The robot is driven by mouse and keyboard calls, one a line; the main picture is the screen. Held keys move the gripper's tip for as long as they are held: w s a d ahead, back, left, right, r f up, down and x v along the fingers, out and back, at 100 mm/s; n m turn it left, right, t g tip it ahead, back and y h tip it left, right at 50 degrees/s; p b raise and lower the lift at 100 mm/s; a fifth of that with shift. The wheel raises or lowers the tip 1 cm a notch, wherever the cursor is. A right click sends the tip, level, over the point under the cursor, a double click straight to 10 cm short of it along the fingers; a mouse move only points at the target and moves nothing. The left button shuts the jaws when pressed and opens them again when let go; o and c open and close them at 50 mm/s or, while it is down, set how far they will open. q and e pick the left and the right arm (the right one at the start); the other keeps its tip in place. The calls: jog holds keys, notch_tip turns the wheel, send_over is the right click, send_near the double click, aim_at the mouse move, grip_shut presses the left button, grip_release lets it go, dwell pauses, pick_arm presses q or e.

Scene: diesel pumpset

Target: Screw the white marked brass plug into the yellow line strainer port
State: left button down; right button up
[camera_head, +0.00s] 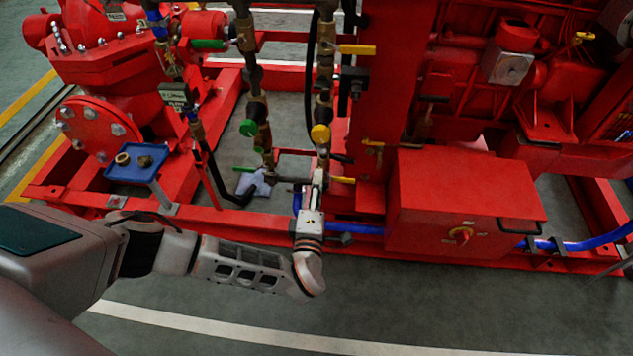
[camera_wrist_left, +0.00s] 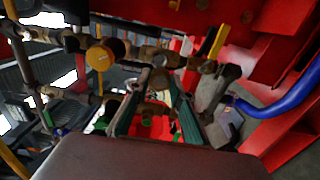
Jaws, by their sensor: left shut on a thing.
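My left gripper (camera_head: 319,184) is in front of the right-hand vertical pipe line, just below its yellow round tag (camera_head: 320,133). The yellow tag also shows in the left wrist view (camera_wrist_left: 100,57), beside the brass fittings of the line. In the left wrist view, the two fingers of my left gripper (camera_wrist_left: 160,100) are closed on a small brass plug (camera_wrist_left: 160,80), close to the brass pipework. A white mark on it cannot be made out, and the strainer port is largely hidden. I cannot tell whether plug and port touch. My right gripper is not in view.
A blue tray (camera_head: 125,175) at the left holds two brass pieces (camera_head: 122,159). The neighbouring line has a green round tag (camera_head: 249,128). Yellow-handled valves (camera_head: 357,50) and a red control box (camera_head: 465,200) stand close on the right. The floor in front is clear.

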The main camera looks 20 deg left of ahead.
pick_arm(q)
jog(key=shift+x, duration=1.7)
jog(key=shift+w+a+r, duration=0.1)
jog(key=shift+w+a, duration=0.1)
jog(key=shift+w, duration=0.45)
jog(key=n, duration=1.6)
jog(key=w+n, duration=0.1)
jog(key=n, duration=0.7)
jog(key=shift+a, duration=0.2)
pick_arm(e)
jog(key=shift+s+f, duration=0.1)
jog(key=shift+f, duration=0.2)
